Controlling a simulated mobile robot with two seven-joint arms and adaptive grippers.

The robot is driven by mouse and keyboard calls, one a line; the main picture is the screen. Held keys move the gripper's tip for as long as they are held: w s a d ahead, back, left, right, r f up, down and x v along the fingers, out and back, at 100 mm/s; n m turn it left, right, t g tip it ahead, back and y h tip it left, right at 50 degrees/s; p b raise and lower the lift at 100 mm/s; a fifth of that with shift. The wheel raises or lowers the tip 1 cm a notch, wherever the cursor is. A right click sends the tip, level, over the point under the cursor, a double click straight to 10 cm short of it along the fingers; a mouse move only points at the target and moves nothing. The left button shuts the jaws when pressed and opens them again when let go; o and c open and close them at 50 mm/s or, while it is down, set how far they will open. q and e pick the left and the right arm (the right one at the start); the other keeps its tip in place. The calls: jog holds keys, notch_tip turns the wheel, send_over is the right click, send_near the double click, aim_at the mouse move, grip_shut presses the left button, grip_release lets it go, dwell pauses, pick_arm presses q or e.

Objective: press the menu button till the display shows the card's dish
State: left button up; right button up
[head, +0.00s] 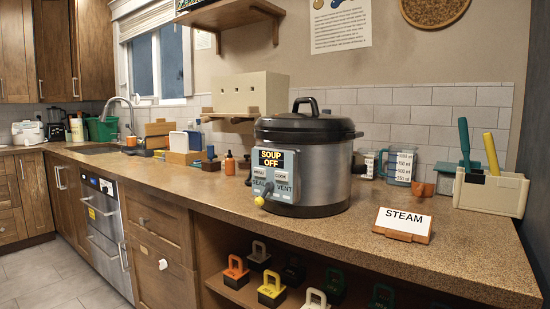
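A steel and black cooker (308,160) stands on the counter with its black lid on. Its dark display (271,159) reads "SOUP" above "OFF" in yellow letters. Below it on the grey panel are two small labelled buttons; the left one looks like the menu button (261,177), and the right one reads like "COOK" (282,178). Lower down are "SEAL" and "VENT" labels and a small yellow ball knob (260,201). A white card (403,221) reading "STEAM" stands in a wooden holder right of the cooker. Neither of my grippers is in view.
Measuring jugs (400,167) and a cream holder with green and yellow handles (490,190) stand right of the cooker. Bottles and boxes (185,142) stand to its left. The counter's front (340,230) is clear. Several handled blocks (271,289) sit on the open shelf below.

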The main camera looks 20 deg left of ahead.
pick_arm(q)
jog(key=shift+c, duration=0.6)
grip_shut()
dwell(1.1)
